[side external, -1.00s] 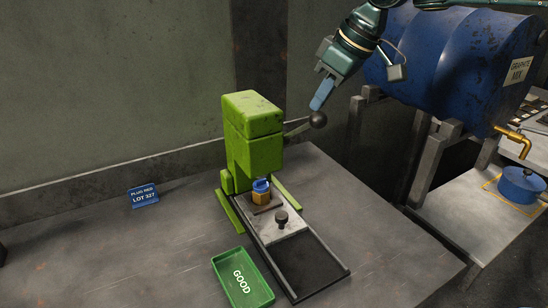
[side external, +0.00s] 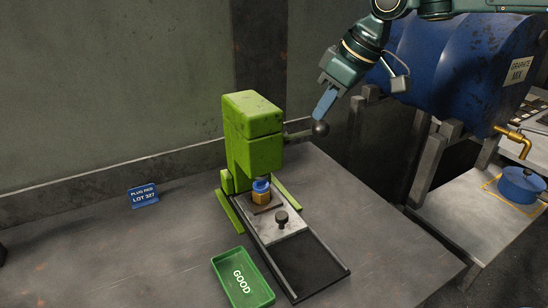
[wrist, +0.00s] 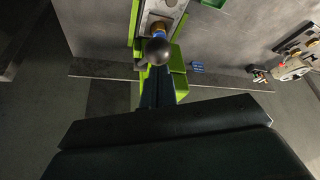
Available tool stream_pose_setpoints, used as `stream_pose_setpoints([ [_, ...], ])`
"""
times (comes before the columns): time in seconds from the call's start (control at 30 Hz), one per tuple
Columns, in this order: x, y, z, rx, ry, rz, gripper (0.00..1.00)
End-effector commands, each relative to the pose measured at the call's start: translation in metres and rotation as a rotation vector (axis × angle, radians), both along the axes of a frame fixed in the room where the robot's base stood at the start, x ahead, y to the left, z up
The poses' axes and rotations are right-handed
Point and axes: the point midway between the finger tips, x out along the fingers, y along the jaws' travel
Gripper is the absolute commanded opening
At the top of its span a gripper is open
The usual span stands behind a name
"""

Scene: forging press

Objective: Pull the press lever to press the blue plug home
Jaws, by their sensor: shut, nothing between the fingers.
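The green press (side external: 252,140) stands on the bench, with its lever reaching out to the right and ending in a dark ball knob (side external: 320,129). My gripper (side external: 322,117) is shut and empty, its fingertips against or just above the top of the knob. In the wrist view the knob (wrist: 157,51) sits right at the tips of my fingers (wrist: 156,72). The blue plug (side external: 261,186) stands upright in a brass-coloured hex part (side external: 261,199) under the press head. How deep the plug sits is hard to tell.
A sliding plate (side external: 285,231) with a dark knob lies in front of the press on rails. A green GOOD tray (side external: 240,297) is beside it, and a blue lot sign (side external: 144,196) stands at left. A blue tank (side external: 450,70) stands at right.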

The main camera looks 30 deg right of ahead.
Motion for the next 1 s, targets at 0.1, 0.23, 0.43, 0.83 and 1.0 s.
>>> stream_pose_setpoints([
  [0.1,-0.002,0.000,-0.003,-0.001,0.003,-0.001,0.00],
  [0.23,-0.004,0.000,-0.007,0.000,0.002,0.000,0.00],
  [0.43,-0.008,0.000,-0.014,-0.001,0.002,-0.001,0.00],
  [0.83,-0.010,0.000,-0.017,-0.001,0.002,-0.001,0.00],
  [1.0,-0.010,0.000,-0.018,-0.001,0.002,-0.001,0.00],
])
